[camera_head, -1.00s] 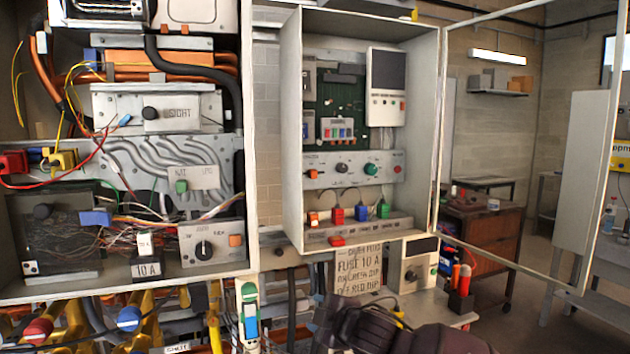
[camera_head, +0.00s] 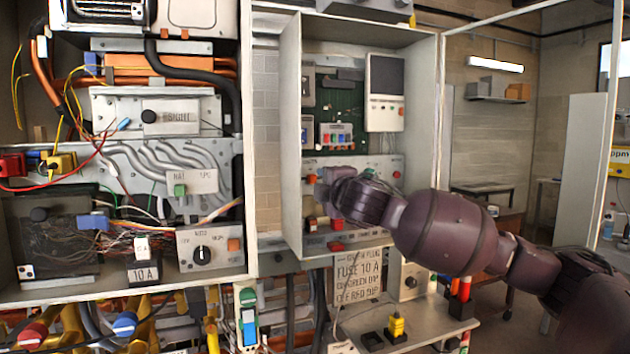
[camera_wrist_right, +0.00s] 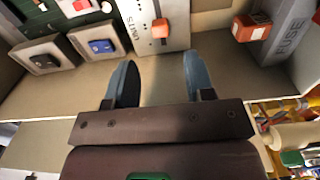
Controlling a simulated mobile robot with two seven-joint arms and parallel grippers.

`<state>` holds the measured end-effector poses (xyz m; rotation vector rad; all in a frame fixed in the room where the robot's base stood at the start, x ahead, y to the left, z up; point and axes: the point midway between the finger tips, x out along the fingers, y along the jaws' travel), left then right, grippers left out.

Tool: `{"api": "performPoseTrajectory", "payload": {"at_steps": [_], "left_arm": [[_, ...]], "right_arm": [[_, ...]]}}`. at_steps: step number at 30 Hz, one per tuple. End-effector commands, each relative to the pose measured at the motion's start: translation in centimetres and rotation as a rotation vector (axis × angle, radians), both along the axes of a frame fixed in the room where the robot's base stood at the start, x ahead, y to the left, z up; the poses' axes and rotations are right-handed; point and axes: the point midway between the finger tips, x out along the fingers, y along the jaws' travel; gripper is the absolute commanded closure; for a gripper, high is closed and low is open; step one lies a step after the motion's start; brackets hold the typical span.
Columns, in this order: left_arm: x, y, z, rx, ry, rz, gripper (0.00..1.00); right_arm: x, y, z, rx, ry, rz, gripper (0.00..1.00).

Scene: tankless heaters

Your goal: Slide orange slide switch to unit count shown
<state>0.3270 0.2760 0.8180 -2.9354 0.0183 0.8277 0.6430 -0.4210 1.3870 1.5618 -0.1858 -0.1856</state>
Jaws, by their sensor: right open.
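The orange slide switch (camera_wrist_right: 160,28) sits on a pale panel marked UNITS (camera_wrist_right: 135,14) in the right wrist view. In the head view the switch (camera_head: 311,179) is at the left end of the panel (camera_head: 385,163), which my right arm partly covers. My right gripper (camera_wrist_right: 158,70) is open and empty. Its two blue-grey fingers point toward the panel, with the orange switch beyond the gap between them and apart from both. In the head view the gripper tip (camera_head: 325,180) is just right of the switch. No unit number is readable. My left gripper is out of view.
Another orange switch (camera_wrist_right: 250,27) stands beside a grey FUSE strip (camera_wrist_right: 292,35). The cabinet side wall (camera_head: 291,130) is close to my gripper. An open cabinet door frame (camera_head: 530,284) stands right.

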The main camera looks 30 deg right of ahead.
Motion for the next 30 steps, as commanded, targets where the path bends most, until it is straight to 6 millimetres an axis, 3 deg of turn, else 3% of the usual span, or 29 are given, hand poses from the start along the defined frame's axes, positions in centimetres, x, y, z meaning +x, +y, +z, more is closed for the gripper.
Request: {"api": "performPoseTrajectory", "payload": {"at_steps": [6, 13, 28, 30], "left_arm": [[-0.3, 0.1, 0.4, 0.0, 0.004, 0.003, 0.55], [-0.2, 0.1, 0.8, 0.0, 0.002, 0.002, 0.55], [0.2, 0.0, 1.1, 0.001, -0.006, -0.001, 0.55], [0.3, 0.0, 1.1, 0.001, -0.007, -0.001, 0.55]], "right_arm": [[3.5, -0.8, 0.2, 0.004, -0.001, 0.0, 0.51], [6.1, -1.4, 0.0, 0.003, -0.001, 0.001, 0.51], [7.1, -1.7, 0.0, 0.0, 0.0, 0.001, 0.51], [7.1, -1.7, 0.0, 0.001, 0.0, 0.001, 0.62]]}}
